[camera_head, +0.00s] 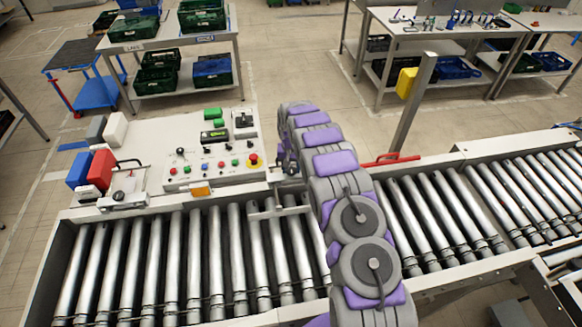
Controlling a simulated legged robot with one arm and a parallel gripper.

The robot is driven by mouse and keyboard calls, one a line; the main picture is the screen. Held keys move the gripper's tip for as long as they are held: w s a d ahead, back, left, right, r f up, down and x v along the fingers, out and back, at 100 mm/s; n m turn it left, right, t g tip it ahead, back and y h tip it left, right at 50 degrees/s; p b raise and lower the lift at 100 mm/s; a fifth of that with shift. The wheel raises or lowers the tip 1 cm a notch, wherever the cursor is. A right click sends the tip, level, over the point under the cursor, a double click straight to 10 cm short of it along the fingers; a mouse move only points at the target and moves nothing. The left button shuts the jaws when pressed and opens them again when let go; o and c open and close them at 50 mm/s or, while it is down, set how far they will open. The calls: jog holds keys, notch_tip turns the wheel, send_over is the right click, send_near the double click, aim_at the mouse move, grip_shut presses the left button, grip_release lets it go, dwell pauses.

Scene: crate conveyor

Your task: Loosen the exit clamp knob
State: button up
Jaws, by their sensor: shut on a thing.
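The exit clamp is a metal bracket (275,176) on the far edge of the conveyor, with a flat bar (278,212) reaching over the rollers. My grey and purple arm comes up from the bottom of the picture to it. My gripper (286,168) is at the clamp, at the far left end of the arm, small and partly hidden by the arm. It looks shut on the clamp knob, which is mostly hidden at the jaws.
A control panel (212,165) with buttons and a red emergency stop (254,160) stands just left of the clamp. The roller conveyor (180,262) runs across the front. A red handle (390,159) and a grey post (415,100) are right of my arm.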

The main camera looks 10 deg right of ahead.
jog(key=c, duration=0.4)
jog(key=shift+n, duration=0.3)
jog(key=n+b, duration=0.1)
jog(key=n, duration=0.1)
jog(key=shift+n, duration=0.4)
jog(key=n+b, duration=0.1)
jog(key=n, duration=0.3)
jog(key=shift+n, duration=0.3)
jog(key=n, duration=0.5)
jog(key=shift+w+r, duration=0.1)
jog(key=n, duration=0.4)
jog(key=shift+n, duration=0.5)
